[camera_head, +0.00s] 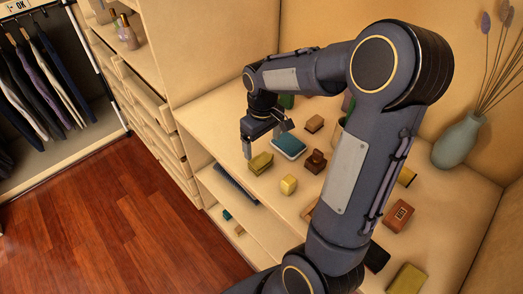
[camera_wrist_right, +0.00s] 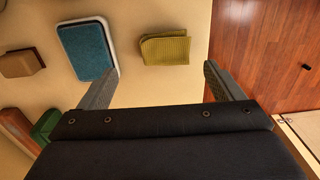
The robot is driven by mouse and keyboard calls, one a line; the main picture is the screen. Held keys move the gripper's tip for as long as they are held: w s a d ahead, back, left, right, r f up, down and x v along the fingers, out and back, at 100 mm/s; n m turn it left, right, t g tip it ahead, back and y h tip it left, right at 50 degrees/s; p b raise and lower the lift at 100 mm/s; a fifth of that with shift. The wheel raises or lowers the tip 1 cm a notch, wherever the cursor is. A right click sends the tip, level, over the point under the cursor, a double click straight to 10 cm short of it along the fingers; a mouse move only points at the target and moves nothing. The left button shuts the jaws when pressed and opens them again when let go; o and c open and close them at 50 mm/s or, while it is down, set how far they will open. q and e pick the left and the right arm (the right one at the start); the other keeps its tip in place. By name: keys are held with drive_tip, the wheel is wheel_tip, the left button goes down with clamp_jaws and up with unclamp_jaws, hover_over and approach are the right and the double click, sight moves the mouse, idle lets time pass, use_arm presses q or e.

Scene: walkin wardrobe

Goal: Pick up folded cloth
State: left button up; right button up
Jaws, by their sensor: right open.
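The folded cloth (camera_head: 261,163) is small and olive-yellow. It lies flat on the wooden shelf top near its front edge. In the right wrist view the cloth (camera_wrist_right: 165,50) shows a ribbed texture and sits ahead of the fingertips, between their lines. My right gripper (camera_head: 265,142) is open and empty, its fingers pointing down just behind the cloth in the head view. The open fingers also show in the right wrist view (camera_wrist_right: 161,75), apart from the cloth. My left gripper is not in view.
A blue pad with a white rim (camera_head: 289,146) lies close to the cloth's right. A yellow block (camera_head: 288,185), a brown stamp-like object (camera_head: 316,161) and a tan block (camera_head: 314,123) stand nearby. A vase (camera_head: 459,143) stands at the right. The shelf front drops to the wooden floor (camera_head: 110,215).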

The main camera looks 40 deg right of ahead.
sight(261, 155)
drive_tip(key=f, duration=0.4)
drive_tip(key=f+p, duration=0.1)
drive_tip(key=f, duration=0.1)
drive_tip(key=shift+s+a+f, duration=0.2)
drive_tip(key=shift+a+f, duration=0.15)
drive_tip(key=shift+a, duration=0.05)
drive_tip(key=c, duration=1)
drive_tip(key=shift+c, duration=0.3)
drive_tip(key=shift+r, duration=0.1)
drive_tip(key=shift+w+r, duration=0.1)
drive_tip(key=shift+r, duration=0.4)
wheel_tip(261, 155, up, 2)
drive_tip(key=shift+a+r, duration=0.15)
drive_tip(key=shift+r, duration=0.1)
drive_tip(key=s+a+r+b, duration=0.2)
drive_tip(key=s+a+r, duration=0.7)
drive_tip(key=s, duration=0.1)
drive_tip(key=shift+a+r, duration=0.2)
drive_tip(key=shift+a, duration=0.2)
